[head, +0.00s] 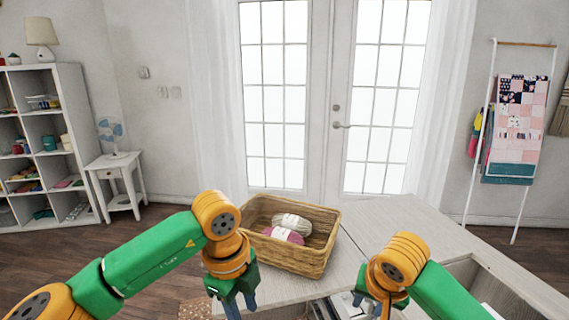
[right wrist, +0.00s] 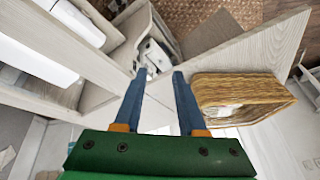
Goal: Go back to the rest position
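A woven wicker basket (head: 283,257) stands on the pale wooden tabletop (head: 395,218). It holds a white yarn skein (head: 292,223) and a pink yarn skein (head: 283,236). My left gripper (head: 240,304) points down just in front of the basket's left side, its blue fingers apart and nothing seen between them. My right gripper (head: 371,305) is to the right of the basket, near the cabinet's front edge. In the right wrist view its fingers (right wrist: 158,76) are spread and empty, with the basket (right wrist: 238,98) beside them to the right.
A white sewing machine (right wrist: 154,57) is partly visible below my right gripper. An open cabinet recess (head: 470,270) lies at right. A shelf unit (head: 45,130), a side table with a fan (head: 118,170) and a quilt rack (head: 522,120) stand farther off. The tabletop behind the basket's right is clear.

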